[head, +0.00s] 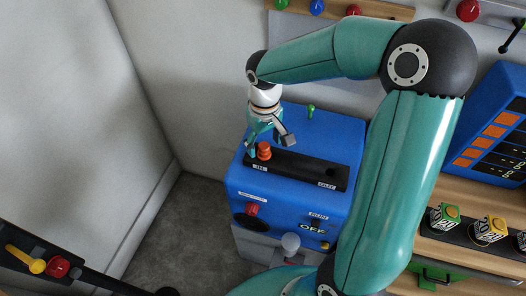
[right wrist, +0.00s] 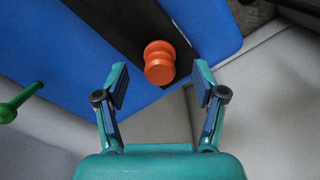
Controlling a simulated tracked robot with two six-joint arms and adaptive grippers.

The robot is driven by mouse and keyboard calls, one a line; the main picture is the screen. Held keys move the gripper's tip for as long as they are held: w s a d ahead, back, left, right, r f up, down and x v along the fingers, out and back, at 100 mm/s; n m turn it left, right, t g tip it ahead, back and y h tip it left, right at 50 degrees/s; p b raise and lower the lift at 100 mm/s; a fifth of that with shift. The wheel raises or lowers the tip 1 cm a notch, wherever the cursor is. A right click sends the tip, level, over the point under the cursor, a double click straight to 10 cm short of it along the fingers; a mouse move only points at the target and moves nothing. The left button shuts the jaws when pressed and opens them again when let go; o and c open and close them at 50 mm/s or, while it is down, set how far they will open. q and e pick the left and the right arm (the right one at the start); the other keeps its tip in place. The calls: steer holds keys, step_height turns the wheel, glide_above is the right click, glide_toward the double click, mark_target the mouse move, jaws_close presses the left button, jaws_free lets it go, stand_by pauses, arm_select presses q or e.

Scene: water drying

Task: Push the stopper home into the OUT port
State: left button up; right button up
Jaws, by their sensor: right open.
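The orange stopper (head: 264,150) stands at the left end of the black strip (head: 298,171) on top of the blue machine (head: 290,198). It also shows in the right wrist view (right wrist: 159,62) as a ribbed orange knob on the black strip. My right gripper (head: 270,145) is open above the machine's top. In the right wrist view its fingers (right wrist: 160,78) stand apart to either side, with the stopper centred just beyond the tips and no contact visible. Small white labels lie along the strip, too small to read surely. How deep the stopper sits cannot be told. My left gripper is out of view.
A green peg (head: 311,111) rises from the machine's top behind the strip. Several numbered blocks stand on a wooden bench (head: 460,250) at right. Grey floor is clear at left.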

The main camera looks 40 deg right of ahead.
steer(key=shift+f, duration=1.45)
steer(key=c, duration=1.1)
steer(key=shift+c, duration=0.2)
steer(key=shift+r, duration=0.2)
